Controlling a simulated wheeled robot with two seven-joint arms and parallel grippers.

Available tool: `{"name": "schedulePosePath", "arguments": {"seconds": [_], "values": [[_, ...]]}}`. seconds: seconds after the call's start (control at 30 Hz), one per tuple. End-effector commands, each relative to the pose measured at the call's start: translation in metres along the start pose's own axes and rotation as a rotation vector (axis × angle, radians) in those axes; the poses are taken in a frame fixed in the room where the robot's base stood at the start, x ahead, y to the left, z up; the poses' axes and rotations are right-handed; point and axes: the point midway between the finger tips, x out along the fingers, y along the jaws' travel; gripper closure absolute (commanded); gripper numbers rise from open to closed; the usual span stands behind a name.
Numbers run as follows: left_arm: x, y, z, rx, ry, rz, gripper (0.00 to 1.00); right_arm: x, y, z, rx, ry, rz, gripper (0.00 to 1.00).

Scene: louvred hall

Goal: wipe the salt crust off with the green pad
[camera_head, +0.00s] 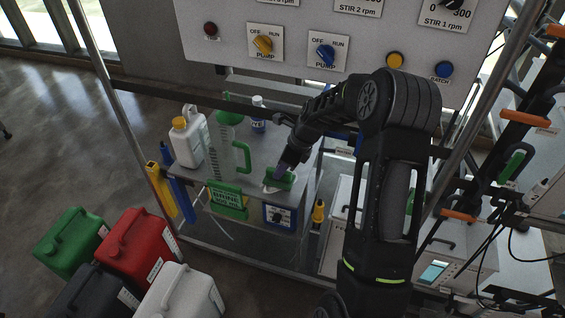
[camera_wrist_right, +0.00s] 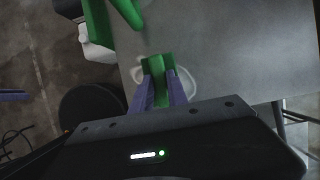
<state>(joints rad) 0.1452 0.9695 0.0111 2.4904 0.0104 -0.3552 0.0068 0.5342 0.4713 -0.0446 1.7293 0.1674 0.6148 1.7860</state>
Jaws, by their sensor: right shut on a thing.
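The green pad (camera_head: 284,181) is in my right gripper (camera_head: 281,172), over the grey bench top near its front edge. In the right wrist view the green pad (camera_wrist_right: 158,66) sits between the two purple fingers of the right gripper (camera_wrist_right: 160,88), which are shut on it. A pale whitish patch, seemingly the salt crust (camera_wrist_right: 187,82), shows around the pad on the bench top. The pad covers part of it. Whether the pad touches the surface I cannot tell for sure.
A clear measuring jug with a green handle (camera_head: 242,156) and a white canister (camera_head: 188,142) stand left of the pad. A small white bottle (camera_head: 258,112) is behind. The panel (camera_head: 300,52) overhangs the bench. The bench top (camera_wrist_right: 245,45) right of the pad is clear.

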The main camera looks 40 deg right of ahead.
Motion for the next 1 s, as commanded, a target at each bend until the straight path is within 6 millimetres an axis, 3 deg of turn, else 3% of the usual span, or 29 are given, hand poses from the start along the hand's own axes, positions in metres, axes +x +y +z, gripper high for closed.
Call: {"name": "schedulePosePath", "arguments": {"seconds": [0.2, 0.67, 1.0], "values": [[-0.002, 0.001, 0.000, 0.000, 0.000, 0.000, 0.64, 0.001, 0.016, 0.000, 0.000, 0.000, 0.000, 1.00], [-0.003, 0.001, 0.000, 0.000, 0.000, 0.000, 0.64, 0.001, 0.021, -0.001, 0.000, 0.000, 0.001, 1.00], [-0.009, 0.003, 0.000, 0.000, 0.000, 0.000, 0.64, 0.003, 0.050, -0.001, 0.001, 0.000, 0.001, 1.00]]}}
